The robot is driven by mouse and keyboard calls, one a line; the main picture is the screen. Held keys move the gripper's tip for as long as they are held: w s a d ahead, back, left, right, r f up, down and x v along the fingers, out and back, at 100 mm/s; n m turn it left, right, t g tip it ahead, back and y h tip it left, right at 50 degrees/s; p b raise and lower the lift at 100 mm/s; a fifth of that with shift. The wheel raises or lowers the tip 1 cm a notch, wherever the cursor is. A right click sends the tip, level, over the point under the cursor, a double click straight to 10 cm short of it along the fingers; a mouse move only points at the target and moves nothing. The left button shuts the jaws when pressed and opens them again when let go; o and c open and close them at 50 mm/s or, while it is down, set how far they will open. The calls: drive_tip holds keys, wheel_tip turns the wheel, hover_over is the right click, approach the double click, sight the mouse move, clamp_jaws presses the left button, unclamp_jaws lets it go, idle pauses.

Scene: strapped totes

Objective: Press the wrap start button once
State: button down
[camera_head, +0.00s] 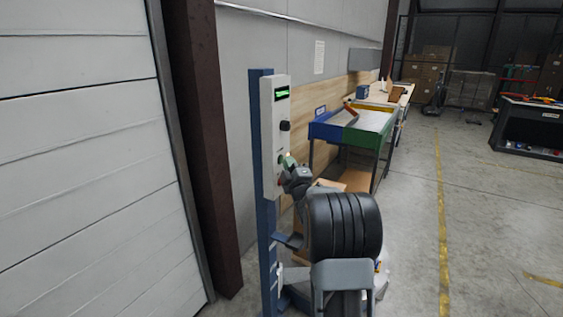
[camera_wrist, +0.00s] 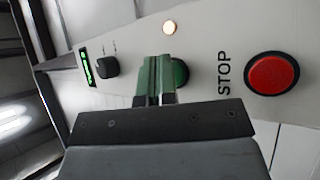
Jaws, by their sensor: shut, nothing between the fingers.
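The wrap start button (camera_wrist: 181,73) is green and round, on a pale control panel (camera_wrist: 210,50). In the wrist view my gripper (camera_wrist: 157,62) is shut and empty, its green fingertips in front of the button and hiding its left part. I cannot tell whether the tips touch it. A small lamp (camera_wrist: 170,27) beside the button glows. In the head view the panel (camera_head: 270,150) is on a blue post, and my gripper (camera_head: 290,163) reaches its lower part, where the button is mostly hidden.
A large red STOP button (camera_wrist: 273,74) is right of the green one in the wrist view. A black knob (camera_wrist: 107,67) and a lit green display (camera_wrist: 86,67) are to the left. A blue and green bench (camera_head: 362,135) stands behind the post. Open floor (camera_head: 490,220) lies to the right.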

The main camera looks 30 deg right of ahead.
drive_tip(key=shift+s, duration=0.15)
drive_tip(key=shift+s+d+b, duration=0.35)
drive_tip(key=shift+s+b, duration=0.2)
drive_tip(key=shift+b, duration=0.15)
drive_tip(key=shift+s, duration=0.1)
drive_tip(key=shift+s+d+b, duration=0.4)
drive_tip(key=shift+s+b, duration=0.05)
drive_tip(key=shift+s, duration=0.25)
drive_tip(key=shift+s+d+b, duration=0.4)
drive_tip(key=shift+s+b, duration=0.1)
drive_tip(key=shift+s, duration=0.2)
drive_tip(key=shift+s+d+b, duration=0.4)
drive_tip(key=shift+s+b, duration=0.05)
drive_tip(key=shift+s, duration=0.25)
